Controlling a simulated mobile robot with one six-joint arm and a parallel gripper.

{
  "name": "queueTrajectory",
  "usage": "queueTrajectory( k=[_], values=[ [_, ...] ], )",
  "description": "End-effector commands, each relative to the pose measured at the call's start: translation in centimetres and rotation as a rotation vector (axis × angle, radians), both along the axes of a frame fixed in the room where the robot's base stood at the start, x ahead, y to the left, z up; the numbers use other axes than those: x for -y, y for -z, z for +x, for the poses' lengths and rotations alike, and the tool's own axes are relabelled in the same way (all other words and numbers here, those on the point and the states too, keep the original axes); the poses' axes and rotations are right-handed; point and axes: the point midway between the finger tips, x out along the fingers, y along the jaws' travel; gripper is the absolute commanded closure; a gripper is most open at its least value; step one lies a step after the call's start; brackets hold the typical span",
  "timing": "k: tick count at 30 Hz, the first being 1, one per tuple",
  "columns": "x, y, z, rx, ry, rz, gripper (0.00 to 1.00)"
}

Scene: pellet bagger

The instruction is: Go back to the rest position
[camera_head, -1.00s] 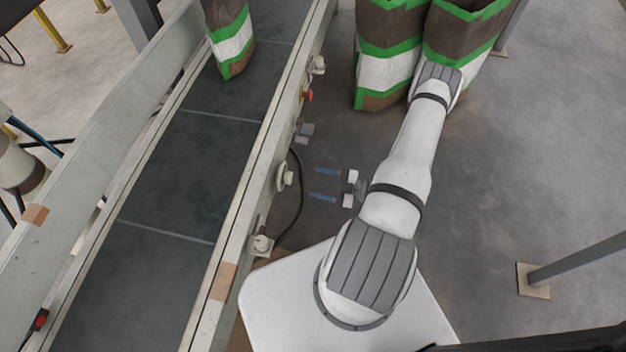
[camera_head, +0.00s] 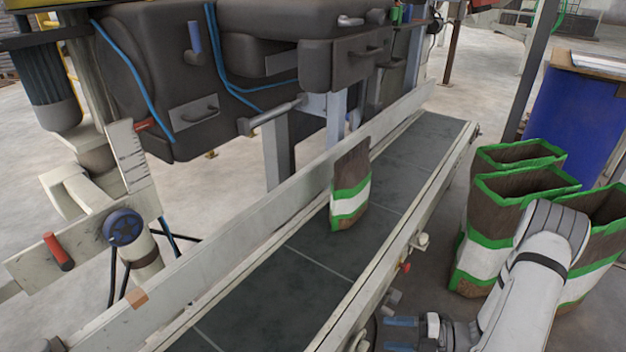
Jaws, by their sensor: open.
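My gripper (camera_head: 402,334) is at the bottom of the view, just right of the conveyor's near side rail. Its two blue fingers stand apart with nothing between them. My white arm reaches down from beside the open bags at the right, and its lower part is cut off by the frame edge.
A brown, white and green bag (camera_head: 350,190) stands on the dark conveyor belt (camera_head: 325,262). Several open bags (camera_head: 490,225) stand on the floor at the right, behind my arm. A blue drum (camera_head: 572,120) is beyond them. A dark machine (camera_head: 270,75) stands behind the conveyor.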

Motion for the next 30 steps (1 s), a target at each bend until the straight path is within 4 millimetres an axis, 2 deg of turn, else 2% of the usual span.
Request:
queueTrajectory(
  k=[1, 9, 19, 30],
  values=[
    [-0.5, -3.4, 0.1, 0.095, -0.08, -0.06, 0.41],
    [-3.1, -15.1, -1.2, 0.64, -0.542, -0.313, 0.41],
    [-5.3, -27.8, -4.2, 1.316, -1.171, -0.477, 0.41],
    [-6.2, -40.6, -7.9, 2.008, -1.983, -0.443, 0.41]
  ],
)
